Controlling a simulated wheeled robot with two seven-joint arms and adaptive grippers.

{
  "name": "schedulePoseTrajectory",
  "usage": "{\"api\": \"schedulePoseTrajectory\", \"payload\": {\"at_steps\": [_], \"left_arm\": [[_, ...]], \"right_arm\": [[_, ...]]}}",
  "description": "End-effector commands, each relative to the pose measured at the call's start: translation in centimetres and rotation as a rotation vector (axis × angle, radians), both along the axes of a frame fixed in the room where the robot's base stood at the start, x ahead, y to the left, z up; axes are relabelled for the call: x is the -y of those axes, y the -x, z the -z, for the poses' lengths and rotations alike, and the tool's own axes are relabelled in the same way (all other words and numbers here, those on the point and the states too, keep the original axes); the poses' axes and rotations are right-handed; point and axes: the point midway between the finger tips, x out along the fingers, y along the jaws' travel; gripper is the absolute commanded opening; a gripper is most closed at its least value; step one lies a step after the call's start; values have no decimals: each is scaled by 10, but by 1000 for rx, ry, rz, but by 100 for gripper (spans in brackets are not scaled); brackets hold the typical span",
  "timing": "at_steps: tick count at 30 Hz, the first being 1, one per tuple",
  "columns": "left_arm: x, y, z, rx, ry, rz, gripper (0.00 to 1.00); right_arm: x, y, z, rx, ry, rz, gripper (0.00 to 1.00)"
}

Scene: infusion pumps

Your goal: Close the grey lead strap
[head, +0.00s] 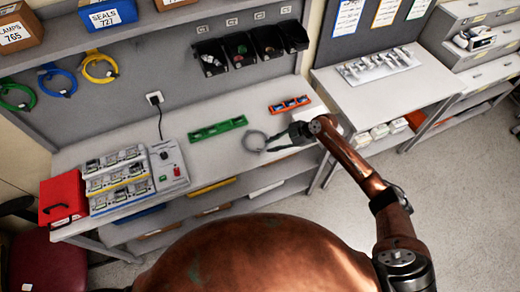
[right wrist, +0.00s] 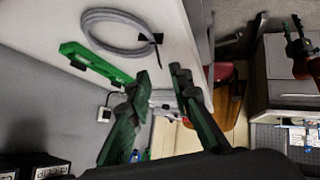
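The grey lead (head: 250,141) lies coiled in a loop on the worktop, right of centre in the head view. In the right wrist view the grey lead (right wrist: 108,48) shows as a coil of several turns, with a small black strap (right wrist: 154,38) sticking out at its right side. I cannot tell whether the strap is fastened. My right gripper (head: 275,143) is beside the loop's right side; in the right wrist view the right gripper (right wrist: 160,74) has its two fingers apart with nothing held between them.
A green rack (head: 218,129) lies left of the lead and an orange rack (head: 290,105) behind it. A pump station (head: 118,178) and red box (head: 63,198) stand at the left. Black bins (head: 240,47) and coiled coloured leads (head: 99,69) hang on the back panel.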

Motion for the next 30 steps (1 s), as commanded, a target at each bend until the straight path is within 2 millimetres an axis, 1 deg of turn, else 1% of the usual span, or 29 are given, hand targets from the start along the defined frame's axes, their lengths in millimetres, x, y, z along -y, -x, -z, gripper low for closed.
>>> {"api": "schedulePoseTrajectory", "payload": {"at_steps": [5,9,15,19,26,30], "left_arm": [[0,-1,-7,1,0,0,33],[1,-1,-12,1,0,0,33],[1,-1,-16,2,1,0,33],[1,-1,-17,2,1,1,33],[1,-2,-16,2,1,1,33],[2,-2,-16,3,2,1,33]], "right_arm": [[-19,-2,14,-2,-3,-4,20],[-35,-6,29,-3,-3,-1,20],[-51,-10,45,-1,-2,-1,20],[-55,-10,49,1,-1,-1,20],[-55,-10,50,1,-1,-1,20],[-55,-10,50,0,-1,0,11]]}}
